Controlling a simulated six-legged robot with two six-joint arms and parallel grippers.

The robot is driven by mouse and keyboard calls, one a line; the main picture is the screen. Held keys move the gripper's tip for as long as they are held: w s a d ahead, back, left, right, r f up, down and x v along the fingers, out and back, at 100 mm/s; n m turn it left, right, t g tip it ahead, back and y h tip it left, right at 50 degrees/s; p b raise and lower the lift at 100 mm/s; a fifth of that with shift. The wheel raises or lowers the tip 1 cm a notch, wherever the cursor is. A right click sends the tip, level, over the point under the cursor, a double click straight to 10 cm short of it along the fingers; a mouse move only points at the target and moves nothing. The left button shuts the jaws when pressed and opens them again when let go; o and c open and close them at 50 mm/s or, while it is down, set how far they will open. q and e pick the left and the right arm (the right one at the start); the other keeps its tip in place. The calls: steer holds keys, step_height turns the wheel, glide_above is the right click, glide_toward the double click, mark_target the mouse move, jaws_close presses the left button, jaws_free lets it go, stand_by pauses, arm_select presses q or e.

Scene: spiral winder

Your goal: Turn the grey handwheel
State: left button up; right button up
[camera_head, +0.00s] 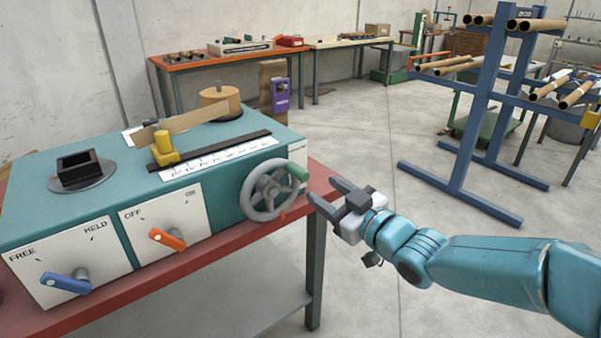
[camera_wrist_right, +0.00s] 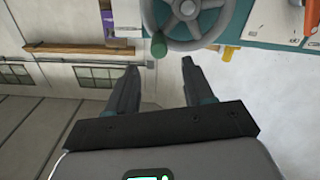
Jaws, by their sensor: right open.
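The grey handwheel (camera_head: 271,190) is on the right end of the teal machine's front face, with a green handle (camera_head: 297,172) at its upper right rim. In the right wrist view the handwheel (camera_wrist_right: 187,9) is at the top, and its green handle (camera_wrist_right: 158,45) lies just beyond the fingertips, between their lines. My right gripper (camera_head: 322,191) is open and empty, just right of the wheel and apart from it. Its two fingers (camera_wrist_right: 160,65) point toward the wheel in the wrist view. My left gripper is not in view.
The teal machine (camera_head: 110,175) stands on a red-topped table (camera_head: 190,282). An orange lever (camera_head: 168,239) and a blue lever (camera_head: 66,282) are on its front panels. A blue rack (camera_head: 480,110) with cardboard tubes stands at the right.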

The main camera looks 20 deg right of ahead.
mark_target(306, 177)
steer(key=x, duration=0.9)
steer(key=shift+w, duration=0.2)
jaws_close()
